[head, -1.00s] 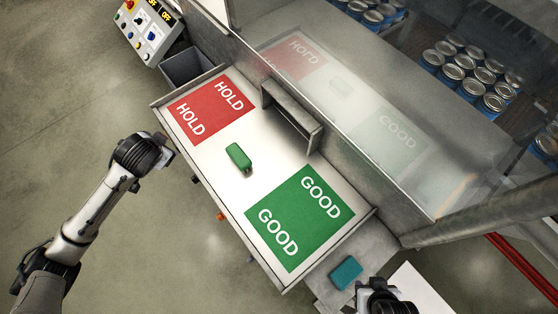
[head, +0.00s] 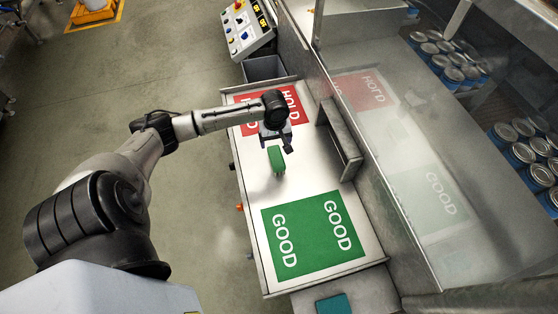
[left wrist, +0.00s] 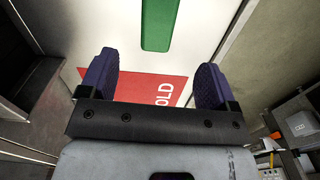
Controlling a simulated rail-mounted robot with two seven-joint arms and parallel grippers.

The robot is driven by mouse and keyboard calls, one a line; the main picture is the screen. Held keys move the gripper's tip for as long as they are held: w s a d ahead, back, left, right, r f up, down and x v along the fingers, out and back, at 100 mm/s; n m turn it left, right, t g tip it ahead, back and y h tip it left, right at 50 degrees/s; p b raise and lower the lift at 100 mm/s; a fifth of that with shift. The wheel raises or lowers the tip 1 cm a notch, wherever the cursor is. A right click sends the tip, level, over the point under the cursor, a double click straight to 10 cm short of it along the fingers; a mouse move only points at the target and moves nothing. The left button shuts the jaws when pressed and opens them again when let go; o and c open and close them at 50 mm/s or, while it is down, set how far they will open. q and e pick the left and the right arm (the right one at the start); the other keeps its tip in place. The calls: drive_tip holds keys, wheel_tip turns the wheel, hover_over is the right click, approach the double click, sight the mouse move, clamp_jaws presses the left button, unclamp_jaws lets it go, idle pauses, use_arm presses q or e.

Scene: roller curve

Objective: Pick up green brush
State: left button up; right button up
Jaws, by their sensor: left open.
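The green brush (head: 277,159) lies on the white tabletop between the red HOLD area (head: 291,103) and the green GOOD area (head: 312,235). It also shows at the top of the left wrist view (left wrist: 157,24), beyond my fingertips, with its far end cut off by the frame. My left gripper (head: 277,140) is over the table, between the HOLD area and the brush. In the left wrist view its two dark fingers (left wrist: 153,78) are spread wide with nothing between them. My right gripper is not in view.
A metal frame (head: 338,145) stands on the table's right side, beside a clear panel. A grey bin (head: 264,69) and a control box (head: 245,27) are at the far end. A teal block (head: 333,304) is at the near end. Blue cans (head: 520,150) stand behind the panel.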

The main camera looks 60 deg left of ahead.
sight(276, 161)
use_arm(q)
drive_tip(key=shift+n, duration=0.3)
wheel_tip(276, 161, down, 14)
drive_tip(key=shift+d+r+p, duration=0.1)
drive_tip(key=shift+p, duration=0.4)
drive_tip(key=shift+w, duration=0.1)
drive_tip(key=c, duration=1.1)
